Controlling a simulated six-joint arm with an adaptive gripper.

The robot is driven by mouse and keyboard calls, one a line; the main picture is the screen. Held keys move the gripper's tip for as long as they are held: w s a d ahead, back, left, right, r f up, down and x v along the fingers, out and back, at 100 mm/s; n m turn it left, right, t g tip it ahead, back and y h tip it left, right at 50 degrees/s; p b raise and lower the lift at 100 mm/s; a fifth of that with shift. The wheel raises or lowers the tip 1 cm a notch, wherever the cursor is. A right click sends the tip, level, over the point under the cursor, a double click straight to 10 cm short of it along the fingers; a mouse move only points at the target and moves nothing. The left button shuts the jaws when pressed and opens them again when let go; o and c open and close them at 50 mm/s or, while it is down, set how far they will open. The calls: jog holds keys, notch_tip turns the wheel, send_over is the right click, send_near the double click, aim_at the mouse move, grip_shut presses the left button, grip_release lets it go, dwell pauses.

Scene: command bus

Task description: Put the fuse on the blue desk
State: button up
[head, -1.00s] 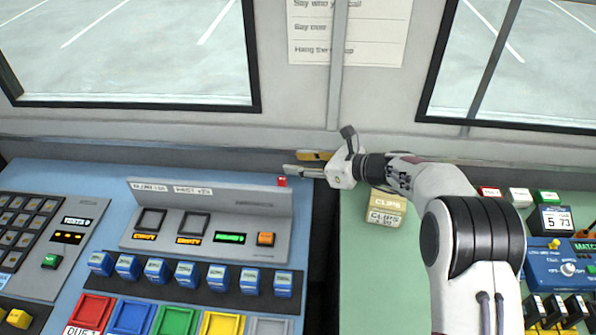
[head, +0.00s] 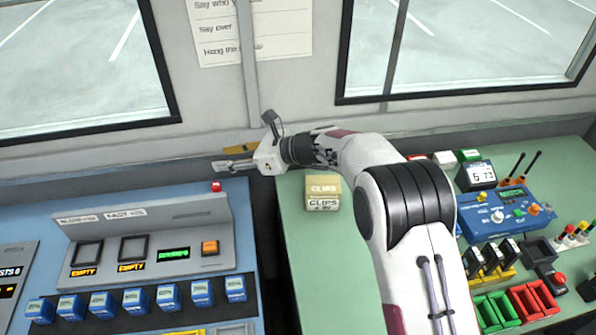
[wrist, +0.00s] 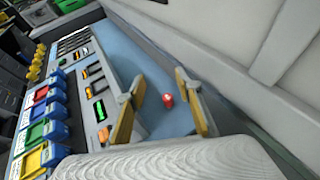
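A small red piece (head: 216,187), which looks like the fuse, stands on the blue desk (head: 30,222) behind the right end of the sloped grey console. In the wrist view, the red piece (wrist: 167,99) rests on the blue surface and shows between and beyond my fingers. My gripper (head: 228,157) is above the desk's back right corner, close to the wall and apart from the red piece. In the wrist view, my gripper (wrist: 160,92) has its two yellow-padded fingers spread with nothing between them.
The grey console (head: 150,240) has empty slots and an orange button, with several blue blocks in front. A dark gap separates the blue desk from the green desk (head: 320,265). A clips box (head: 323,193) stands on the green desk. The wall is close behind my gripper.

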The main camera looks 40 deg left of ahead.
jog(key=w+d+r+n+t+h, duration=0.1)
jog(key=d+r+n+t+h, duration=0.3)
jog(key=d, duration=0.7)
jog(key=w+d+r+n+g+y, duration=0.1)
jog(key=d+r, duration=0.6)
jog(key=d, duration=0.4)
jog(key=w+d+r+n+t+h, duration=0.25)
jog(key=d+r, duration=0.25)
jog(key=d, duration=0.7)
jog(key=s+d+n+t+h, duration=0.1)
jog(key=s+d, duration=0.5)
jog(key=d, duration=0.6)
jog(key=s+d+f+n+t+h, duration=0.1)
jog(key=s+d+n+t+h, duration=0.1)
jog(key=s+d, duration=0.5)
jog(key=s+d+f+n+t+h, duration=0.1)
jog(key=s+d+n+h, duration=0.3)
jog(key=d, duration=1.3)
jog(key=s, duration=0.2)
jog(key=shift+s, duration=0.3)
jog(key=shift+h, duration=0.25)
